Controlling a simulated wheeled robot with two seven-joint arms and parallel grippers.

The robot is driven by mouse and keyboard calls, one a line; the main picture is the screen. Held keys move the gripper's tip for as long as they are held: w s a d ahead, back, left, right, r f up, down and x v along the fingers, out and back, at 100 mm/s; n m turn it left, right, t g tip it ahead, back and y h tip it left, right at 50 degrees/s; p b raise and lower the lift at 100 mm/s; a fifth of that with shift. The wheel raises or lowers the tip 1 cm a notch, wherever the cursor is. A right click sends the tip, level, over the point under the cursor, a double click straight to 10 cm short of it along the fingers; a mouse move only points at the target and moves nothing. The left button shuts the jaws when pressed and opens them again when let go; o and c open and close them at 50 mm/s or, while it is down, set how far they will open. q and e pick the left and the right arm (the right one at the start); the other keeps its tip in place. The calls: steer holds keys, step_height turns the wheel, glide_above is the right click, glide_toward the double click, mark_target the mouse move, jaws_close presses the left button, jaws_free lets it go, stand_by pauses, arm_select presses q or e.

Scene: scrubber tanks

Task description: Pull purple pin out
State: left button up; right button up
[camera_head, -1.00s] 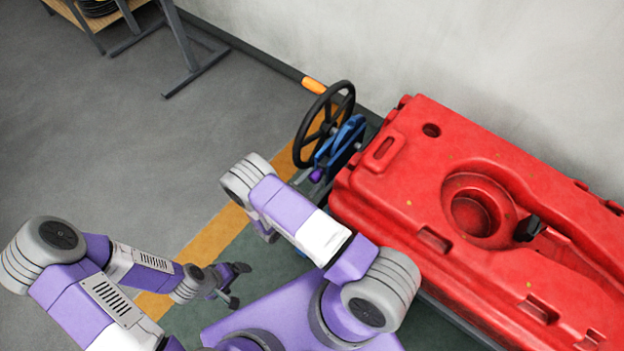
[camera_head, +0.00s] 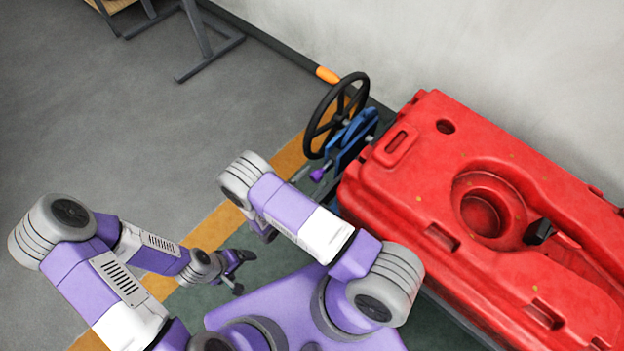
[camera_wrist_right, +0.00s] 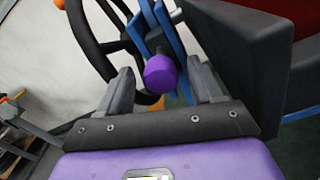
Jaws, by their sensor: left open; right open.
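The purple pin (camera_head: 317,175) sticks out from the blue bracket (camera_head: 352,140) below the black handwheel. In the right wrist view its round purple knob (camera_wrist_right: 160,74) faces the camera. My right gripper (camera_wrist_right: 160,80) is open, with a grey finger on each side of the knob and visible gaps to both. In the head view the right gripper is mostly hidden behind its own arm. My left gripper (camera_head: 243,270) is open and empty, low over the green floor, well away from the pin. The pin's inner end is hidden.
The black handwheel (camera_head: 334,116) stands just behind the pin. The large red tank (camera_head: 450,190) is close on the right. A dark box-shaped part (camera_wrist_right: 240,60) stands right of the knob in the wrist view. Grey floor (camera_head: 140,130) at left is clear.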

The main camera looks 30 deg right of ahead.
step_height(320, 180, up, 10)
steer(key=p, duration=0.3)
stand_by(0.5)
